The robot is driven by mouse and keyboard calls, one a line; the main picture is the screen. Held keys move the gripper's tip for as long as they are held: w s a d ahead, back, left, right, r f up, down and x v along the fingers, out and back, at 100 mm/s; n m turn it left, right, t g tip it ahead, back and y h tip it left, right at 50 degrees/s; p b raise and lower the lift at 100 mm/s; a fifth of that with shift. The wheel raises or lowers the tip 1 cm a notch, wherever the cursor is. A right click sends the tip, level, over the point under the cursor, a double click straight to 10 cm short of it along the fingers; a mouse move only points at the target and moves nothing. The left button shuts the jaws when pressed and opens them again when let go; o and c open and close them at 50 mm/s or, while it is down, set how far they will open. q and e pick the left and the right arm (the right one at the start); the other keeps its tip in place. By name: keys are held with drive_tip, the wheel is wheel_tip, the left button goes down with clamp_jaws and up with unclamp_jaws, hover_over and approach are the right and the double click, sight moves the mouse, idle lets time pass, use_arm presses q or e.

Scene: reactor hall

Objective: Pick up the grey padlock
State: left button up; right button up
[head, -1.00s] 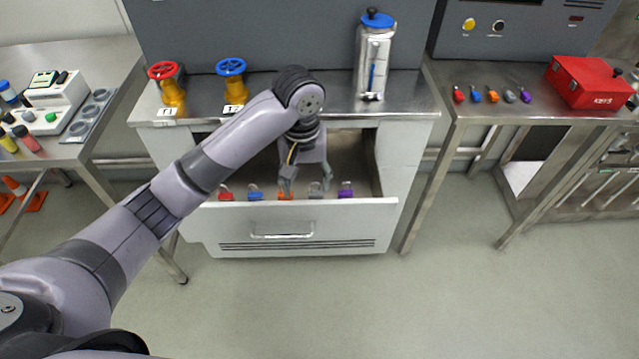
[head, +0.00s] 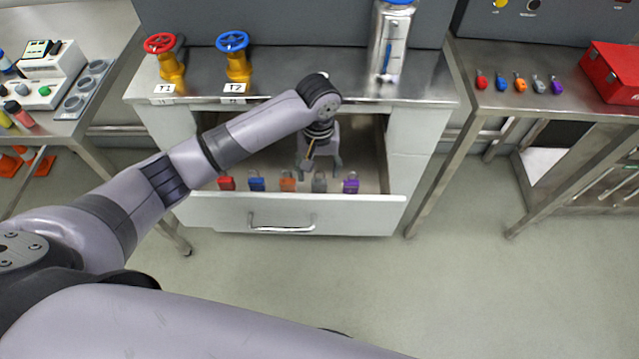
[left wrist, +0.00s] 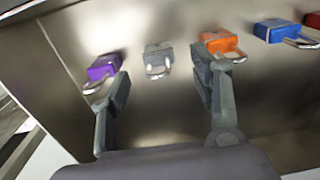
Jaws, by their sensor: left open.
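The grey padlock (head: 319,183) is in the open drawer (head: 370,210), between an orange padlock (head: 288,181) and a purple padlock (head: 351,183). My left gripper (head: 320,167) is open and empty over the drawer, just behind the grey padlock in the head view. In the left wrist view the grey padlock (left wrist: 157,56) lies between the lines of the two open fingers, near their tips, with its shackle towards the gripper. No finger visibly holds it. My right gripper is out of view.
The drawer also holds a red padlock (head: 227,183) and a blue padlock (head: 257,181). A metal counter (head: 290,70) with two valves and a canister overhangs the drawer. A side table (head: 560,115) at right carries several more padlocks and a red box (head: 612,75).

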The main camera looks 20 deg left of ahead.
sight(319, 181)
use_arm(q)
wheel_tip(319, 181, down, 2)
wheel_tip(319, 181, down, 4)
drive_tip(key=shift+w+r, duration=0.1)
drive_tip(key=shift+r, duration=0.1)
drive_tip(key=shift+f, duration=0.3)
drive_tip(key=shift+d, duration=0.1)
drive_tip(key=c, duration=1.2)
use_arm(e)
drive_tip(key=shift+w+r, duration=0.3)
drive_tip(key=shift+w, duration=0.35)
use_arm(q)
drive_tip(key=shift+o, duration=0.2)
drive_tip(key=shift+r, duration=0.1)
